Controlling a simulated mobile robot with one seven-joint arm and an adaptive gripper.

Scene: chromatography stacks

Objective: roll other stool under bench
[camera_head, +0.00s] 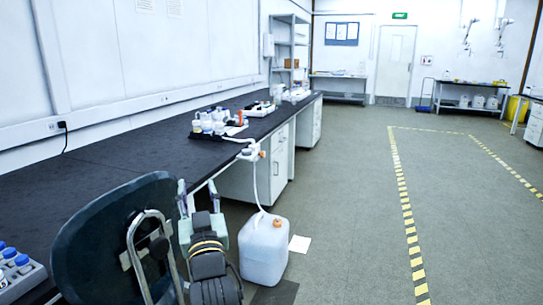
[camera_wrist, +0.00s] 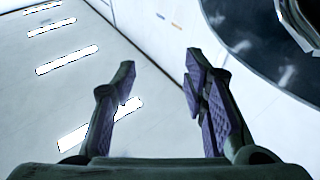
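A stool or chair part (camera_head: 95,245), a dark teal oval like a backrest with a bent metal tube, stands close at the lower left, beside the black bench (camera_head: 110,165). Its wheels and base are not in view. My gripper (camera_head: 198,187) is just right of the oval, fingers pointing up, near the bench's front edge. In the wrist view, my gripper (camera_wrist: 160,78) has its fingers well apart with nothing between them. A dark rounded shape (camera_wrist: 265,50) fills the upper right there, beyond the right finger; it may be the same oval. I cannot tell whether the gripper touches it.
A white jug (camera_head: 264,252) with a tube stands on the floor right of my arm. White drawer cabinets (camera_head: 262,172) are under the bench. Bottles (camera_head: 215,121) stand on the bench. Floor inside the yellow-black tape (camera_head: 408,215) is clear. Ceiling lights (camera_wrist: 67,60) show in the wrist view.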

